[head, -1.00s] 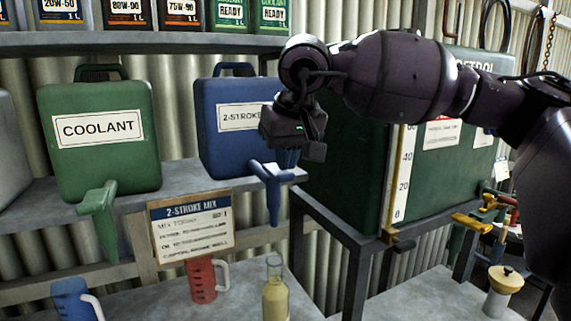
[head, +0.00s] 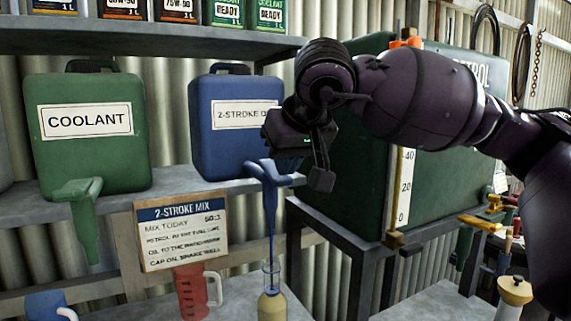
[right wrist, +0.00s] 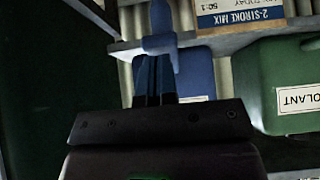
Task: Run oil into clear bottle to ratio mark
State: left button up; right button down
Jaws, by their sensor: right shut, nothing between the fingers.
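The blue 2-stroke oil can (head: 215,160) stands on the shelf, its blue tap (head: 270,195) hanging over the edge. A thin blue stream (head: 271,248) runs from the spout down into the neck of the clear bottle (head: 272,303), which stands upright below and holds pale yellow liquid. The bottle's base is cut off, and I cannot read its ratio mark. My right gripper (head: 321,178) is shut and empty, just right of the tap lever. In the right wrist view the fingers point at the blue tap (right wrist: 160,45); I cannot tell whether they touch it. My left gripper is out of view.
A green coolant can (head: 85,155) with a green tap stands at left. A mix card (head: 182,232) hangs under the shelf. A red jug (head: 192,292) stands left of the bottle. The big green petrol tank (head: 350,195) is behind my right arm.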

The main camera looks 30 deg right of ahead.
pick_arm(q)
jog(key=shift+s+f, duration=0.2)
pick_arm(e)
jog(key=shift+f, duration=0.1)
dwell(0.4)
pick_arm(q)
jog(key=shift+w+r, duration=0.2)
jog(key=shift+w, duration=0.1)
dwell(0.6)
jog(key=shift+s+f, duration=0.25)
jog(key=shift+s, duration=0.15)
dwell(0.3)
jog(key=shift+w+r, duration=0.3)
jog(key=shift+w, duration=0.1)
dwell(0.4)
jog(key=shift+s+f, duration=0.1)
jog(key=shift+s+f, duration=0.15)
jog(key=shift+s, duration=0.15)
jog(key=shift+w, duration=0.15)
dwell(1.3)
